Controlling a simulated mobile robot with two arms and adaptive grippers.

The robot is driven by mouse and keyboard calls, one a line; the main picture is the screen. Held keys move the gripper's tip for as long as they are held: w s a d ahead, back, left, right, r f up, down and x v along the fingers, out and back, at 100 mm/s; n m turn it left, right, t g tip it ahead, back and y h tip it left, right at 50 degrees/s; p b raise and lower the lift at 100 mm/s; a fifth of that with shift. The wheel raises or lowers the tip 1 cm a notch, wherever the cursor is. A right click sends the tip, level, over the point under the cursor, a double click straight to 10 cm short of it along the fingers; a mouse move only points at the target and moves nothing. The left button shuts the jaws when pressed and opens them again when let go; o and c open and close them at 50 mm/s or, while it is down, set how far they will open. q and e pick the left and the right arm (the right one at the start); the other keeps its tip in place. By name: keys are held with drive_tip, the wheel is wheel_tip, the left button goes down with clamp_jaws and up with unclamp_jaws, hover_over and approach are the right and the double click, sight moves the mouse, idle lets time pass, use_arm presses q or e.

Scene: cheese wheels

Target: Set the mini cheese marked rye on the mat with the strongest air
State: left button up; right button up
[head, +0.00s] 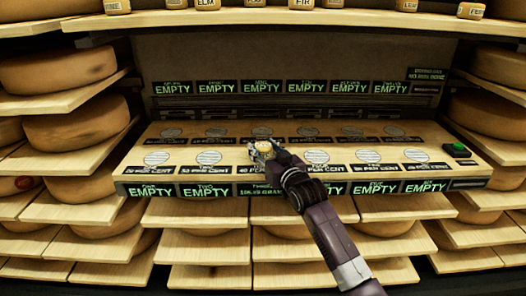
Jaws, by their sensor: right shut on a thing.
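My right gripper (264,150) is shut on a small pale mini cheese (262,146). It is at the front row of round striped mats on the sloped wooden shelf, over the third place from the left. The mat there is hidden, and I cannot tell whether the cheese touches it. The mark on the cheese is not readable. Bare mats show on both sides, such as the second front mat (208,157) and the fourth (317,156). Per cent labels stand by the front mats, mostly too small to read surely. My left gripper is not in view.
Signs (211,191) along the front edge and back wall mostly read EMPTY; the third front sign (258,191) shows other text. A green button (457,149) sits at the right end. Labelled mini cheeses line the upper shelf (300,17). Large cheese wheels (75,130) fill side racks.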

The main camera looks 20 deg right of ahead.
drive_tip(key=shift+f, duration=0.15)
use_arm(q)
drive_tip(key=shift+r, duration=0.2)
use_arm(e)
drive_tip(key=o, duration=1.2)
drive_tip(key=shift+f, duration=0.15)
drive_tip(key=shift+s, duration=0.1)
drive_tip(key=shift+s, duration=0.4)
use_arm(q)
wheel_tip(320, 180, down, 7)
drive_tip(key=p, duration=0.2)
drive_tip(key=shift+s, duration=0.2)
use_arm(e)
drive_tip(key=s, duration=0.3)
drive_tip(key=s+d, duration=0.1)
drive_tip(key=s, duration=0.3)
drive_tip(key=s+r, duration=0.1)
drive_tip(key=s, duration=0.3)
drive_tip(key=shift+d, duration=0.2)
drive_tip(key=shift+f, duration=0.1)
